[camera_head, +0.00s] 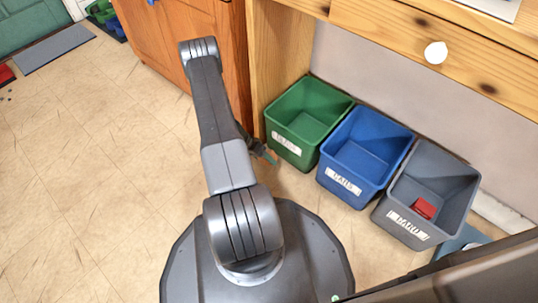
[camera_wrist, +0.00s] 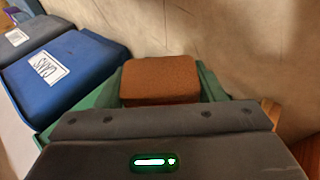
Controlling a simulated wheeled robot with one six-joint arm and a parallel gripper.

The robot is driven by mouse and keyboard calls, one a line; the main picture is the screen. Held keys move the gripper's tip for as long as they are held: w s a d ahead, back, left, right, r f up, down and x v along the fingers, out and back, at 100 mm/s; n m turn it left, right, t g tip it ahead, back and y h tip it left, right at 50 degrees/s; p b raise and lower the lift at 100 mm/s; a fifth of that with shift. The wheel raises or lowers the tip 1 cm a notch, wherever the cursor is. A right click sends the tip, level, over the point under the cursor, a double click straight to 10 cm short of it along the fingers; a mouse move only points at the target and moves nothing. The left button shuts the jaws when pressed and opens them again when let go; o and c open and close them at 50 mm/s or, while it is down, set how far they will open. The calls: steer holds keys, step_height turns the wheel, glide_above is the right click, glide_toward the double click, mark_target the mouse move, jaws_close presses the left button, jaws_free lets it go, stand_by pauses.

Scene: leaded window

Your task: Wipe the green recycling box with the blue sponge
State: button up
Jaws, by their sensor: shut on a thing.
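The green recycling box (camera_head: 307,112) stands on the floor at the left end of a row of boxes, open at the top, with a white label on its front. A green part of it shows in the wrist view (camera_wrist: 62,124), partly hidden by my gripper. My gripper (camera_head: 266,154) is low beside the green box's front left side, mostly hidden behind my arm. In the wrist view my gripper (camera_wrist: 160,94) is shut on a rust-brown, sponge-like block (camera_wrist: 160,77). I see no blue sponge. I cannot tell whether the block touches the box.
A blue box (camera_head: 366,150) and a grey box (camera_head: 430,195) with a red block (camera_head: 424,208) inside stand to the right. A wooden desk (camera_head: 440,50) overhangs the row. A wooden cabinet (camera_head: 175,45) stands behind my arm. The tiled floor to the left is mostly clear.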

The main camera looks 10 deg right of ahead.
steer(key=shift+s+a, duration=0.15)
steer(key=shift+s+a, duration=0.95)
steer(key=shift+a, duration=0.25)
steer(key=shift+a, duration=0.1)
